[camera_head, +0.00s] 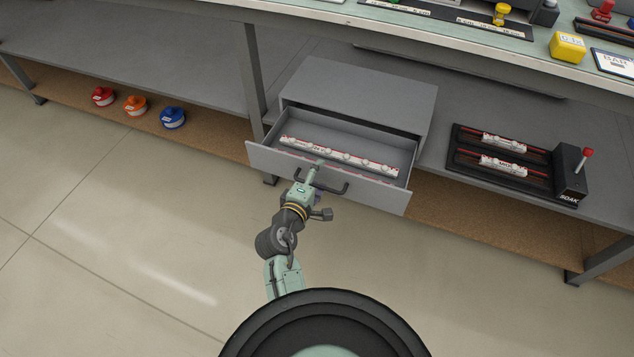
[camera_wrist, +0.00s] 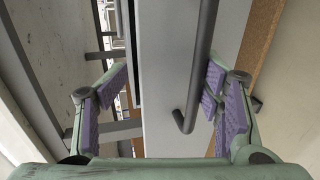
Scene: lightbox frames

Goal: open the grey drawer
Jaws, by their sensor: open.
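The grey drawer (camera_head: 388,193) is pulled well out of its grey cabinet (camera_head: 360,90) under the bench. A white strip with several round lamps or knobs (camera_head: 338,155) lies inside it. A dark bar handle (camera_head: 335,190) runs along the drawer front, and it also shows in the wrist view (camera_wrist: 201,70). My gripper (camera_head: 316,166) is at the drawer front by the handle. In the wrist view its purple-padded fingers (camera_wrist: 165,90) are spread apart, with the drawer front (camera_wrist: 165,80) and the handle between them. Whether a finger touches the handle is hard to tell.
A black rack with two white strips (camera_head: 500,160) and a box with a red-knobbed lever (camera_head: 572,170) stand to the right on the shelf. Red, orange and blue round containers (camera_head: 135,105) sit on the lower shelf at left. The floor in front is clear.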

